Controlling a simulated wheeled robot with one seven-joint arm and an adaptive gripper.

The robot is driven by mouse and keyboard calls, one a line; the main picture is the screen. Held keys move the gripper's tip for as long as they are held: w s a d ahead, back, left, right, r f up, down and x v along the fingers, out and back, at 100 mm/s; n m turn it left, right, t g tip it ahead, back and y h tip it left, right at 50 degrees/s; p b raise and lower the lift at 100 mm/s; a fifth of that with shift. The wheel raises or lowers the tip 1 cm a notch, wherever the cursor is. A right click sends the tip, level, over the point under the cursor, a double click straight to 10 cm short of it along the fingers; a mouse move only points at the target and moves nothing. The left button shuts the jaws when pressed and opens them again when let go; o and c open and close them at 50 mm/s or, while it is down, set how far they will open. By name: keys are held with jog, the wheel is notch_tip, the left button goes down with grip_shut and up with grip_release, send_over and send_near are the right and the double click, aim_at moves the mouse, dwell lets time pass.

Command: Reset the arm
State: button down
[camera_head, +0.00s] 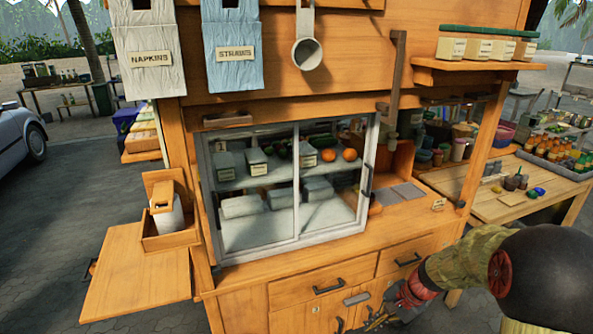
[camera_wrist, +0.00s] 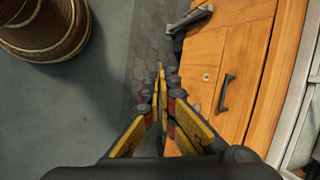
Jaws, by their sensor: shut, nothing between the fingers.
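My gripper (camera_head: 376,318) shows at the bottom edge of the head view, low in front of the stall's drawers and doors, at the end of my arm. In the wrist view my gripper (camera_wrist: 161,72) has its yellow and black fingers together at the tips, with nothing between them. In the wrist view the wooden cabinet front (camera_wrist: 232,55) with a dark handle lies to the right of the fingers, apart from them as far as I can tell. The lower part of the gripper is cut off in the head view.
The wooden stall has a glass display case (camera_head: 290,185), drawers (camera_head: 323,288) and a fold-out side shelf (camera_head: 138,272). A table with goods (camera_head: 520,200) stands at the right.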

jog(key=s+a+r+n+t+h, duration=0.1)
jog(key=s+r+n, duration=0.4)
jog(key=s+r, duration=0.7)
jog(key=s+a+r+n+t+h, duration=0.2)
jog(key=s+r+n, duration=0.4)
jog(key=s+r, duration=0.6)
jog(key=shift+s+t+h, duration=0.45)
jog(key=shift+t+h, duration=0.15)
jog(key=shift+h, duration=0.2)
